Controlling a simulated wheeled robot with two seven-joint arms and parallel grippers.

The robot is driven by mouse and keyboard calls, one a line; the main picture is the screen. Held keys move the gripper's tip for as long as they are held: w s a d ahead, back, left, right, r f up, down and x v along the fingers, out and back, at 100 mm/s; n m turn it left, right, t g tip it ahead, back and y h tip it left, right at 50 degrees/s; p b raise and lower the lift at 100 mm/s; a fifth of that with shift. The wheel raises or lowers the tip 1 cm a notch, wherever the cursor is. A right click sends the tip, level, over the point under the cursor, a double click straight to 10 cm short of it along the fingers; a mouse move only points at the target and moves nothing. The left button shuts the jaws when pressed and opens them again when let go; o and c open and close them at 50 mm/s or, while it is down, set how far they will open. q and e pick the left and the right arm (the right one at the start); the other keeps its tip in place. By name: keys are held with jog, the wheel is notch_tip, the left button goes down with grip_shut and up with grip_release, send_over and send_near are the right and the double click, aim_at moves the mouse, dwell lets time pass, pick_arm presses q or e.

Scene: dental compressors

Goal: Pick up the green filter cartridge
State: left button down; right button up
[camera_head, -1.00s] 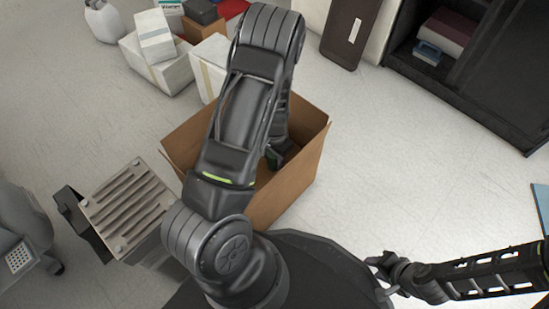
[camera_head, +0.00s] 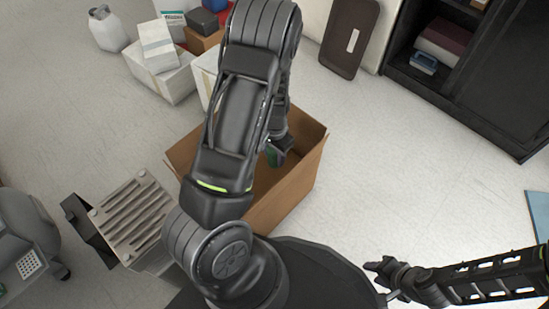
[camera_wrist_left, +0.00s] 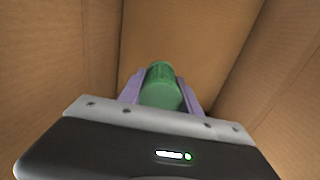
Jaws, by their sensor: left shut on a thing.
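The green filter cartridge (camera_wrist_left: 161,90) sits between the purple fingers of my left gripper (camera_wrist_left: 160,92) in the left wrist view, and the jaws are shut on it. In the head view a small green part of the cartridge (camera_head: 272,157) shows below my left gripper (camera_head: 277,150), inside the open cardboard box (camera_head: 295,186). My left arm covers much of the box. Whether the cartridge touches the box floor cannot be told. My right gripper (camera_head: 378,273) is at the lower right, away from the box; its jaws are too small to judge.
A grey ridged unit (camera_head: 135,217) stands left of the box. White cartons (camera_head: 165,75) and a white jug (camera_head: 106,30) are at the back left. A black cabinet (camera_head: 470,95) stands at the back right. The floor right of the box is clear.

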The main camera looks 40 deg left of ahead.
pick_arm(q)
jog(key=shift+r, duration=0.9)
